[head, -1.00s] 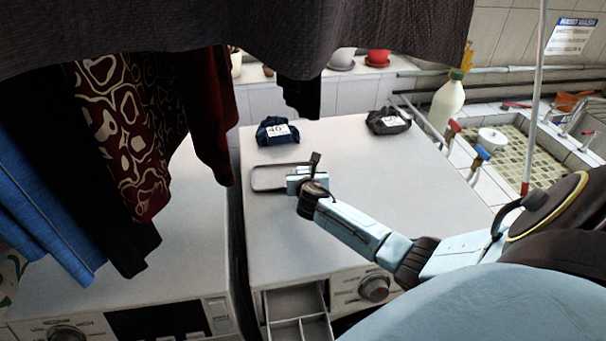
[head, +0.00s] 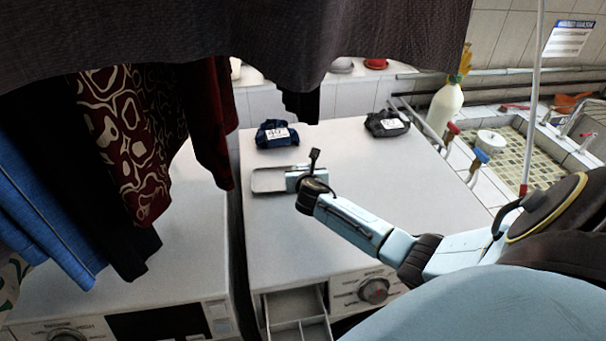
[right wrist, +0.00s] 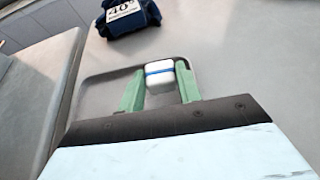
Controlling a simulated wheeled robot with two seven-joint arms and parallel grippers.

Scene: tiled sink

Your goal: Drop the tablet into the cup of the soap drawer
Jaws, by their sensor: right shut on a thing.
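The white tablet with a blue band (right wrist: 160,78) shows in the right wrist view between the green fingers of my right gripper (right wrist: 161,87). The gripper is shut on it, at the shallow grey tray (right wrist: 100,85). I cannot tell whether the tablet still touches the tray. In the head view my right gripper (head: 288,180) is over the right side of the tray (head: 256,190), and the tablet is hidden. The soap drawer (head: 297,306) is pulled out at the front of the right washing machine, with dividers inside. Its cup is not clearly seen. My left gripper is out of view.
A blue bundle labelled 40 (head: 274,134) and a dark bundle (head: 387,123) lie on the washing machine top (head: 340,150). Hanging clothes (head: 130,130) crowd the left and top. A bottle (head: 444,105) and sink stand right. The machine top before the tray is clear.

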